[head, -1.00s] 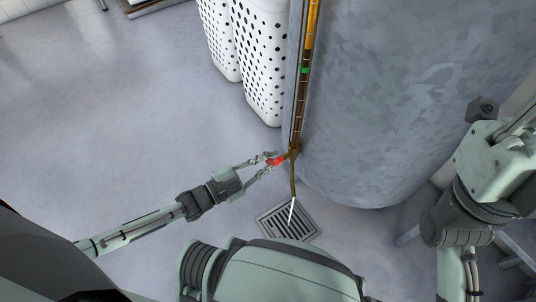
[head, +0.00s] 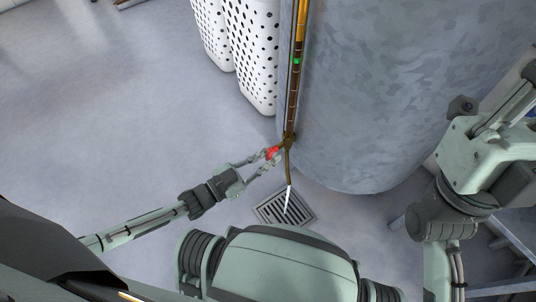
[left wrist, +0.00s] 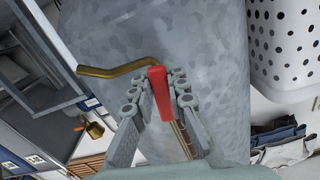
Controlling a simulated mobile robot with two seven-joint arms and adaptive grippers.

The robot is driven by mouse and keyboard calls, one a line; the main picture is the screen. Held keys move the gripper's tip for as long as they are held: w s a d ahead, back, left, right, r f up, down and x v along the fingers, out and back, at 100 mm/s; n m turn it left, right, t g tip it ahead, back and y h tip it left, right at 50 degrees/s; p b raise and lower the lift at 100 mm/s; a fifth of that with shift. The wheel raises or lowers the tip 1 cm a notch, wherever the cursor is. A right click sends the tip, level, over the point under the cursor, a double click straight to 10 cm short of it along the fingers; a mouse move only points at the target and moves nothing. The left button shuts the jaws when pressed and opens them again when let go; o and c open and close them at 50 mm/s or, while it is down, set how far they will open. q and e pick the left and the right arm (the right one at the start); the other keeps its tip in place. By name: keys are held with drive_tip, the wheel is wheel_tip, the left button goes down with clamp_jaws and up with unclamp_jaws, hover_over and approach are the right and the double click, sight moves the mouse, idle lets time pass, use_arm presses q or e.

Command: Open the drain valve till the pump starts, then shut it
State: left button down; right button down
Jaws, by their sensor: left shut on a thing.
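The drain valve (head: 288,140) is brass, low on the side of a large grey metal tank (head: 400,80), with a red lever (head: 271,153). My left gripper (head: 269,155) is shut on the red lever, which also shows between the fingers in the left wrist view (left wrist: 158,92). A bent brass spout (left wrist: 118,70) leads from the valve. A thin white stream (head: 288,198) falls from it to the square floor drain (head: 270,208). A sight tube (head: 296,80) above the valve has amber, dark brown and a green mark. The pump is not identifiable. My right gripper is out of view.
White perforated laundry baskets (head: 255,60) stand left of the tank. Open grey floor (head: 110,110) lies to the left. My right arm is beside the tank at right. The left wrist view shows folded clothes (left wrist: 285,140).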

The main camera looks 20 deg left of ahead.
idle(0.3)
use_arm(q)
drive_tip(key=c, duration=1.5)
unclamp_jaws()
drive_tip(key=v, duration=1.2)
